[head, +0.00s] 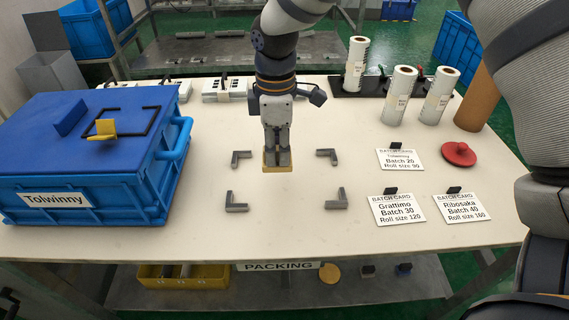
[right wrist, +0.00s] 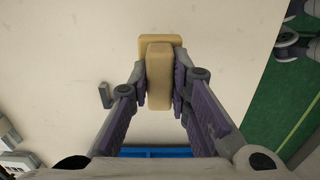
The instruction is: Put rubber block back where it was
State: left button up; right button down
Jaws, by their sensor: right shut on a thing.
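My right gripper (head: 277,160) is shut on a tan rubber block (head: 277,170) over the middle of the white table. The block is between the back two of several grey corner brackets. In the right wrist view, the fingers (right wrist: 160,82) press both sides of the block's narrow raised part (right wrist: 159,75). A wider tan part shows behind it. I cannot tell whether the block touches the table. My left gripper is not in view.
A blue crate (head: 85,202) labelled Tolwinny stands at left; its lid bears a black outline (head: 131,108) and a yellow piece (head: 103,129). White rolls (head: 398,93), batch cards (head: 399,160) and a red disc (head: 458,153) are at right.

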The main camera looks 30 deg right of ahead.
jog(key=shift+d+f, duration=0.3)
jog(key=shift+f, duration=0.1)
jog(key=f, duration=0.1)
jog(key=d+f, duration=0.1)
jog(key=f, duration=0.2)
jog(key=shift+d+f, duration=0.1)
jog(key=shift+d, duration=0.2)
jog(key=shift+w+f+b, duration=0.15)
jog(key=shift+f+b, duration=0.15)
jog(key=shift+f, duration=0.1)
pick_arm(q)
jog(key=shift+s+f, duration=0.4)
pick_arm(e)
jog(key=shift+r, duration=0.15)
jog(key=c, duration=1.5)
grip_release()
